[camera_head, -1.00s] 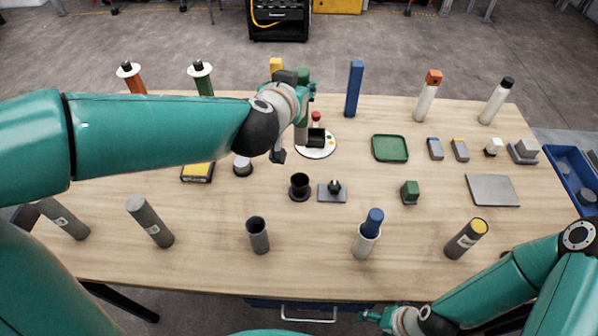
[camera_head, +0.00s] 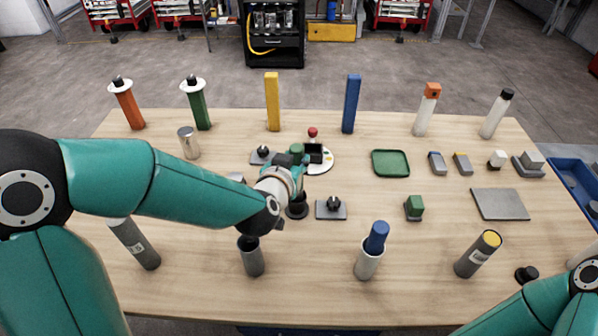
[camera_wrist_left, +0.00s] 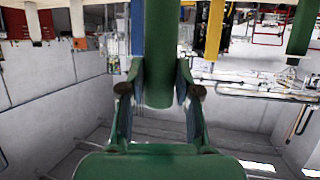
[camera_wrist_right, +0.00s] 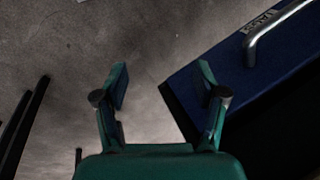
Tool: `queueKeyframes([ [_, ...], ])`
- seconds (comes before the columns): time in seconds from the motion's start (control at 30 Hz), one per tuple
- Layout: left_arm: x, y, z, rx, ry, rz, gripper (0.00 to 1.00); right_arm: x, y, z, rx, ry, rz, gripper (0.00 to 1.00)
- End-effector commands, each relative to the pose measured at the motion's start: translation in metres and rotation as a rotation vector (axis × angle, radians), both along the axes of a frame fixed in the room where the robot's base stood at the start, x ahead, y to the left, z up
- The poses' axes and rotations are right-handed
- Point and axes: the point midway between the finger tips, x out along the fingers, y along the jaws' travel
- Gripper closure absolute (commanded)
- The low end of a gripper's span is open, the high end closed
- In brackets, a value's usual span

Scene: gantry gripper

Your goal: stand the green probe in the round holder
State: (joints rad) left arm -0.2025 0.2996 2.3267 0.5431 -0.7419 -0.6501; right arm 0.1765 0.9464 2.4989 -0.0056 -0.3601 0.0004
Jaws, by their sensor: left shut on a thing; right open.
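The green probe (camera_head: 296,149) is held upright in my left gripper (camera_head: 297,172), which is shut on it. In the left wrist view the probe (camera_wrist_left: 159,50) stands between the two fingers. The dark round holder (camera_head: 297,211) is on the table directly below this gripper in the head view, partly hidden by it. I cannot tell whether the probe's lower end is inside the holder or above it. My right gripper is out of the head view; its wrist view shows it open and empty (camera_wrist_right: 162,88).
A small grey plate with a black knob (camera_head: 332,209) lies just right of the holder. A white disc (camera_head: 322,162) with a red-topped part is behind. The green tray (camera_head: 390,163) is empty.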

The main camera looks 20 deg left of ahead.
Motion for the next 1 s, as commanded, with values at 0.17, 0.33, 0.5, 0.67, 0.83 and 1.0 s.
queueKeyframes([
  [0.17, 0.0, 0.001, -0.024, 0.002, 0.001, 0.001, 1.0, 0.0, 0.0, -0.005, 0.0, 0.0, 0.0, 0.29],
  [0.33, 0.0, 0.0, -0.025, 0.001, -0.003, 0.001, 1.0, 0.0, 0.0, -0.004, 0.0, 0.0, 0.0, 0.29],
  [0.5, 0.0, 0.0, -0.025, 0.0, 0.0, 0.0, 0.51, 0.0, 0.0, -0.004, 0.0, 0.0, 0.0, 0.29],
  [0.67, 0.0, 0.0, -0.025, 0.0, 0.0, 0.0, 0.43, 0.0, 0.0, -0.004, 0.0, 0.0, 0.0, 0.29],
  [0.83, 0.0, 0.0, -0.025, 0.001, 0.0, 0.0, 0.43, 0.0, 0.0, -0.004, 0.0, 0.0, 0.0, 0.29],
  [1.0, -0.007, -0.001, -0.021, 0.0, -0.002, -0.001, 0.43, 0.0, 0.0, -0.005, 0.0, 0.0, 0.0, 0.29],
])
